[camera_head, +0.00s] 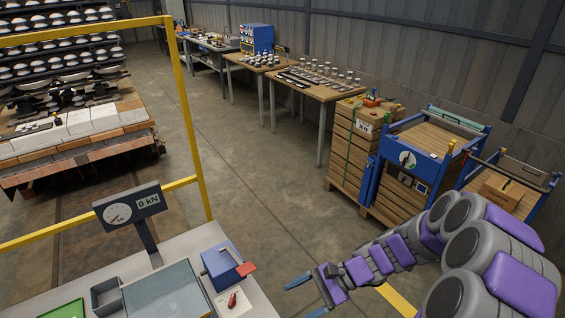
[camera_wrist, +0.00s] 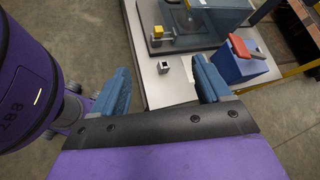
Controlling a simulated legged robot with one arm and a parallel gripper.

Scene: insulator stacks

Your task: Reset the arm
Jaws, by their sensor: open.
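My gripper (camera_head: 302,296) shows at the lower middle of the head view, at the end of my purple and grey arm that reaches in from the right. Its two blue-grey fingers are spread apart with nothing between them. In the wrist view my gripper (camera_wrist: 160,88) is also open, with one finger at the left over the floor and the other at the right overlapping the light grey bench edge. The gripper is to the right of the grey test bench (camera_head: 190,248) in the head view. How far it is above the floor is hard to tell.
The bench carries a gauge reading 0 kN (camera_head: 129,207), a blue block with a red handle (camera_head: 224,264) and grey trays. A yellow frame (camera_head: 187,120) stands behind it. Wooden crates (camera_head: 354,145) and a blue rack (camera_head: 418,160) stand at the right. Floor between is clear.

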